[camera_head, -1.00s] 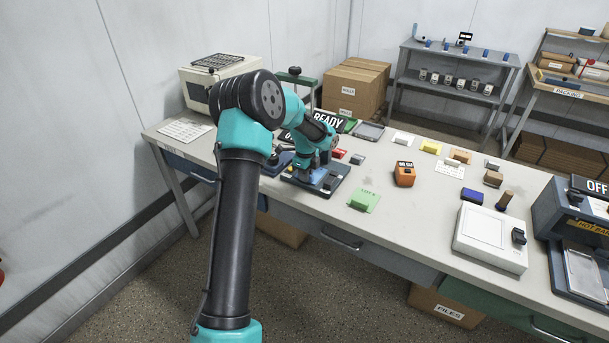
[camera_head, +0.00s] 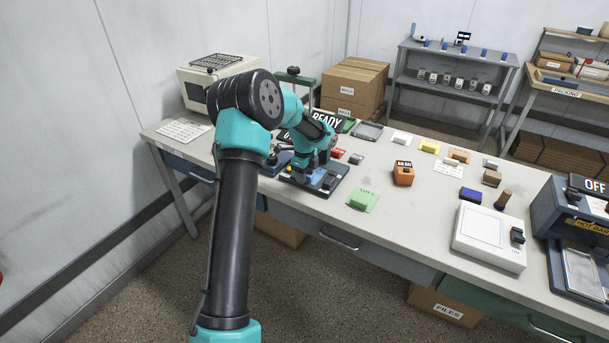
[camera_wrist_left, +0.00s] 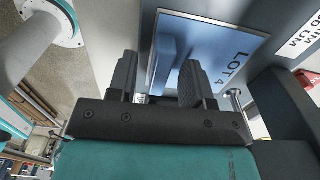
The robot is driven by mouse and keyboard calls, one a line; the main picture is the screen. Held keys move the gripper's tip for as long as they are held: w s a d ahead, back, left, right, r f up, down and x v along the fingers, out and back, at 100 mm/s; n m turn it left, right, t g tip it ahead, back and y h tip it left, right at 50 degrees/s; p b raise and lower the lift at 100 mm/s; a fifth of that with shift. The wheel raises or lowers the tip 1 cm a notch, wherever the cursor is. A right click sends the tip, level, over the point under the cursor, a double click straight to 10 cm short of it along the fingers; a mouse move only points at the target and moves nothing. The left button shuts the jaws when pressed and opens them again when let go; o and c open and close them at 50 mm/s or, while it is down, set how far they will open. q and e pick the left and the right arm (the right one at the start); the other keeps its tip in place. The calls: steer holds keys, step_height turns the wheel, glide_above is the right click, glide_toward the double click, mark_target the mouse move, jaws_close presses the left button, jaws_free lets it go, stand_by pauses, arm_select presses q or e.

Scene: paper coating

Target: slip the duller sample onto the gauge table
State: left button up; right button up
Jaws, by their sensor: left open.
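A blue, shiny-looking card marked LOT A (camera_wrist_left: 212,42) with a raised blue tab (camera_wrist_left: 166,58) fills the upper middle of the left wrist view. It lies on a dark-based device (camera_head: 338,188) at the table's near edge in the head view. My left gripper (camera_wrist_left: 160,72) is open, its fingers on either side of the tab. In the head view the same gripper (camera_head: 316,180) is low over the device and partly hides the blue card. A pale green card marked with a LOT label (camera_head: 363,200), with its own raised tab, lies on the table right of the device. My right gripper is out of view.
A READY sign (camera_head: 327,121) stands behind the device. An orange box (camera_head: 403,173) and a white flat instrument (camera_head: 488,238) stand to the right. A dark machine with an OFF sign (camera_head: 595,187) is at the far right. The table around the green card is fairly clear.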

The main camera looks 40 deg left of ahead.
arm_select(q)
step_height(320, 180, up, 17)
stand_by(0.5)
stand_by(0.4)
